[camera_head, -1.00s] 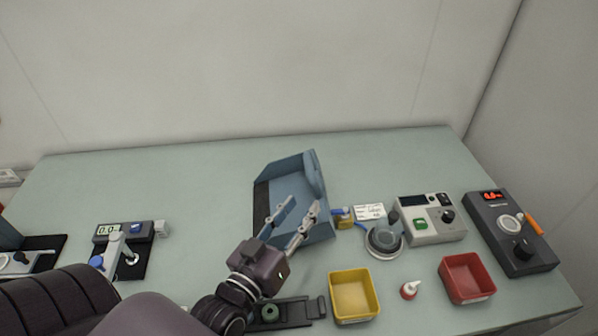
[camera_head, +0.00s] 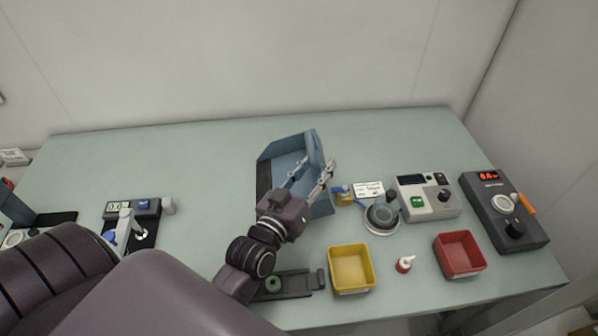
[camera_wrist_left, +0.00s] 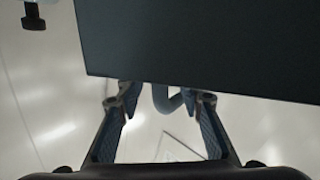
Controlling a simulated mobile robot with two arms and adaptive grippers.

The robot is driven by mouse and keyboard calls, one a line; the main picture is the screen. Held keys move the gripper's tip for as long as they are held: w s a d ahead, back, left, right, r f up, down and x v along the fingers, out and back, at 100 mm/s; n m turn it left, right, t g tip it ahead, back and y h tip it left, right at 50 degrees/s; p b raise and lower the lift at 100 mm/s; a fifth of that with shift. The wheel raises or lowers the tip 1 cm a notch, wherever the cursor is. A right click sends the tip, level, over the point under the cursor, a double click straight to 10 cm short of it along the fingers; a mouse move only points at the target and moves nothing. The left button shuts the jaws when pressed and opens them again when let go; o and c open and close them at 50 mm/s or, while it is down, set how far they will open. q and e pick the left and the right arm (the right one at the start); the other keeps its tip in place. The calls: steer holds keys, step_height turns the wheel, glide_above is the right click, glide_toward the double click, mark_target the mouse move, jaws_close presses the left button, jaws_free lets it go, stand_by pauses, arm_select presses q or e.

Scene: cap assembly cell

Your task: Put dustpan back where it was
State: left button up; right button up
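The blue dustpan (camera_head: 288,178) stands near the middle of the bench, with a dark strip on its left side and a higher wall on its right. My left gripper (camera_head: 317,165) is at the dustpan's right side, its two fingers spread apart. One finger appears over the pan's inside and the other by its right wall. In the left wrist view a large dark panel (camera_wrist_left: 200,45), apparently the dustpan, fills the top. A blue curved piece (camera_wrist_left: 166,98), likely its handle, shows between the open fingers (camera_wrist_left: 163,98) with gaps to both. My right gripper is not in view.
Yellow bin (camera_head: 350,290) and red bin (camera_head: 461,272) stand in front. The back left of the bench is clear.

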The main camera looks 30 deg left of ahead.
arm_select(q)
jaws_close()
stand_by(0.4)
steer(key=shift+r, duration=0.2)
